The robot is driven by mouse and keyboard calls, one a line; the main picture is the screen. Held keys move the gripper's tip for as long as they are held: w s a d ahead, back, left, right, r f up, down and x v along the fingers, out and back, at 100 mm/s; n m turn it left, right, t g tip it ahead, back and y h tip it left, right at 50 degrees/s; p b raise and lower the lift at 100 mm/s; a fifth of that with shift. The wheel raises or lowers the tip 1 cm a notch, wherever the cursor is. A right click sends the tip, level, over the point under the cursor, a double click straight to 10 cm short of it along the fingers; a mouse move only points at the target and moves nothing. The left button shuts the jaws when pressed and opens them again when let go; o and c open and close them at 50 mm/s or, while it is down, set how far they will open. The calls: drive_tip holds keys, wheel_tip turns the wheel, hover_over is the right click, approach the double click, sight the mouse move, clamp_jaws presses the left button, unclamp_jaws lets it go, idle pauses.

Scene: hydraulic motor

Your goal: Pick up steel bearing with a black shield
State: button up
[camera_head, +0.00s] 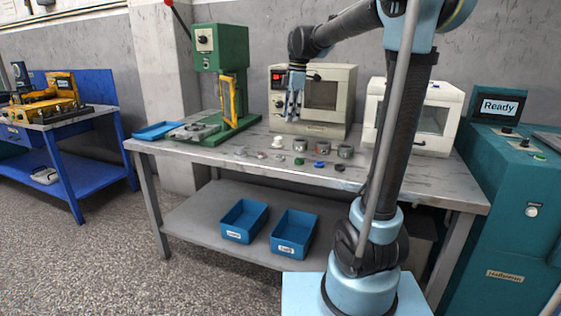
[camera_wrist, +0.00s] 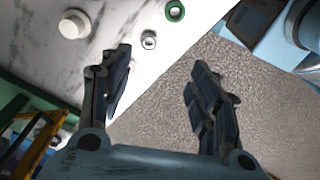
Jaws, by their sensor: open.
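My gripper (camera_head: 292,115) hangs above the left part of the row of small parts on the workbench. In the wrist view my gripper (camera_wrist: 158,62) is open with nothing between its fingers. A dark small round part (camera_head: 340,167) lies at the right end of the front row; it may be the steel bearing with a black shield, but it is too small to tell. In the wrist view a small steel ring (camera_wrist: 149,40) lies ahead of the fingers, with a green ring (camera_wrist: 175,11) beside it near the table edge. No black shield is clear there.
A white round part (camera_wrist: 74,24), a blue part (camera_head: 319,164) and grey cylindrical parts (camera_head: 345,151) share the bench (camera_head: 420,180). A green press (camera_head: 210,75) stands left; two box-shaped machines (camera_head: 335,100) (camera_head: 432,115) stand behind. Blue bins (camera_head: 243,221) sit on the lower shelf.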

drive_tip(key=w+a+n, duration=0.1)
drive_tip(key=w+a, duration=0.1)
approach(281, 156)
drive_tip(key=f, duration=0.5)
drive_tip(key=a+f, duration=0.1)
drive_tip(key=f, duration=0.2)
drive_tip(key=shift+s+a+f, duration=0.1)
drive_tip(key=shift+s+f, duration=0.05)
drive_tip(key=shift+s, duration=0.05)
drive_tip(key=shift+c, duration=0.6)
drive_tip(key=c, duration=1.1)
